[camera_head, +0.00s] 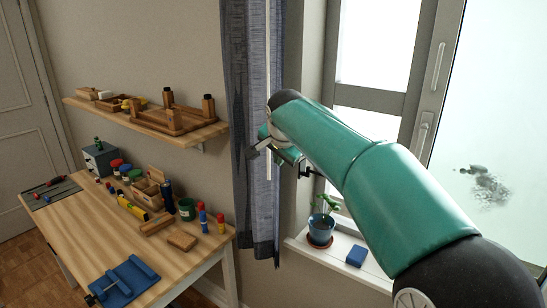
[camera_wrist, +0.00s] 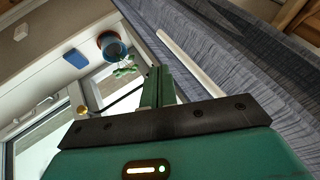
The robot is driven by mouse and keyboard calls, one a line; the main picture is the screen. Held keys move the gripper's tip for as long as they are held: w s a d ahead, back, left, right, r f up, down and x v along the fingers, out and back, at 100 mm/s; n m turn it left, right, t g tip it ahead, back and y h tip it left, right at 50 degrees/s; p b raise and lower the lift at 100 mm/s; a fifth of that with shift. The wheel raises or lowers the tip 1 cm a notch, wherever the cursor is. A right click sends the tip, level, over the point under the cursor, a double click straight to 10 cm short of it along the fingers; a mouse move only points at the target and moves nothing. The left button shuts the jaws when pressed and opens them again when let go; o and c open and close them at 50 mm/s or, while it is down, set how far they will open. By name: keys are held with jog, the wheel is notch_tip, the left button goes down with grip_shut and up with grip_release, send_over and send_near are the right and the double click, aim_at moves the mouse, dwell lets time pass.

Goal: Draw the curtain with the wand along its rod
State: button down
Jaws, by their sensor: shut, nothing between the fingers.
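The blue-grey curtain (camera_head: 240,120) hangs bunched at the left side of the window in the head view. A thin white wand (camera_head: 268,45) hangs straight down in front of it. My green gripper (camera_head: 262,147) is in front of the curtain at mid height, close to the wand. In the wrist view, my gripper's fingers (camera_wrist: 158,82) are shut together and empty. There the wand (camera_wrist: 188,60) runs slanting just right of the fingers, with the curtain (camera_wrist: 220,45) behind it. I cannot tell whether a finger touches the wand. The rod is out of view.
A potted plant (camera_head: 321,228) and a blue block (camera_head: 356,255) stand on the windowsill (camera_head: 345,269). The window handle (camera_head: 423,130) is right of my arm. A wooden desk (camera_head: 95,235) with tools and a wall shelf (camera_head: 150,128) are at the left.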

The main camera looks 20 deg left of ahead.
jog(key=d+v, duration=0.2)
jog(key=v, duration=0.9)
jog(key=s+d+f+n+h, duration=0.15)
jog(key=s+d, duration=0.35)
jog(key=d, duration=0.6)
jog(key=s+d+f+n, duration=0.1)
jog(key=s+d+f, duration=0.8)
jog(key=s+d, duration=0.2)
jog(key=s+d+f+n+g+h, duration=0.1)
jog(key=s+d+f, duration=0.8)
jog(key=s+d, duration=0.2)
jog(key=shift+s+d+f+n, duration=0.2)
jog(key=shift+s+f+n, duration=0.2)
jog(key=shift+s, duration=0.4)
jog(key=shift+h, duration=0.25)
